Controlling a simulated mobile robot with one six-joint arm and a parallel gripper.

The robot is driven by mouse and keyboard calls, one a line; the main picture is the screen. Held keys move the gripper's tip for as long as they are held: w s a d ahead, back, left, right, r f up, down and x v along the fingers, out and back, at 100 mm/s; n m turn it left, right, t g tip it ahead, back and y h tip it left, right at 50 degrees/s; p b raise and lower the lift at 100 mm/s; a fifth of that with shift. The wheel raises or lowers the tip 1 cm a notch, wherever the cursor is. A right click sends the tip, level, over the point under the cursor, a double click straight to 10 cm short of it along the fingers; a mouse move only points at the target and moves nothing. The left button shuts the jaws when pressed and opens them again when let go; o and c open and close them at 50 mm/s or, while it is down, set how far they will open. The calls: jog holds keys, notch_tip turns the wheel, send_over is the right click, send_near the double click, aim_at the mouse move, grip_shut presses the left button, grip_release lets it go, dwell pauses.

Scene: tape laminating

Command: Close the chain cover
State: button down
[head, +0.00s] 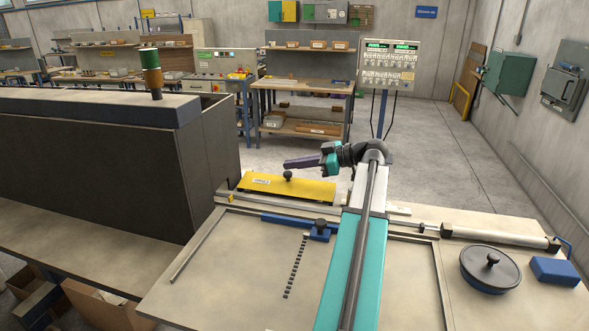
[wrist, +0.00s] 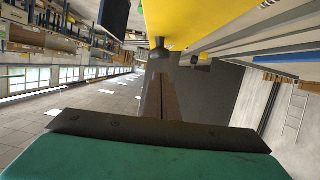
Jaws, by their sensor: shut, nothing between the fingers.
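The chain cover, a yellow plate (head: 305,190) with a black knob (head: 288,174), lies at the back left of the machine table. It looks about flat; I cannot tell whether it is fully seated. My gripper (head: 287,164) is shut and empty, reaching left just above and behind the cover, close to the knob and apparently not touching it. In the wrist view the yellow cover (wrist: 182,18) fills the top middle and its knob (wrist: 160,50) stands out ahead of my shut fingers (wrist: 160,95).
A dark machine housing (head: 205,150) stands just left of the cover. A round black lid (head: 490,268) and a blue block (head: 554,271) lie at the right. A blue clamp (head: 319,231) sits mid-table. Open floor lies behind.

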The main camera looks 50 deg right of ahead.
jog(key=shift+s+a+r, duration=0.1)
jog(key=shift+a+r, duration=0.05)
jog(key=shift+r, duration=0.45)
jog(key=shift+a+r, duration=0.15)
jog(key=shift+r, duration=0.45)
jog(key=b+v, duration=0.2)
jog(key=v, duration=0.8)
jog(key=shift+s+f, duration=0.1)
jog(key=shift+f, duration=0.05)
jog(key=shift+s+d+f+n+t+p, duration=0.45)
jog(key=shift+n+t+p, duration=0.05)
jog(key=shift+p, duration=0.05)
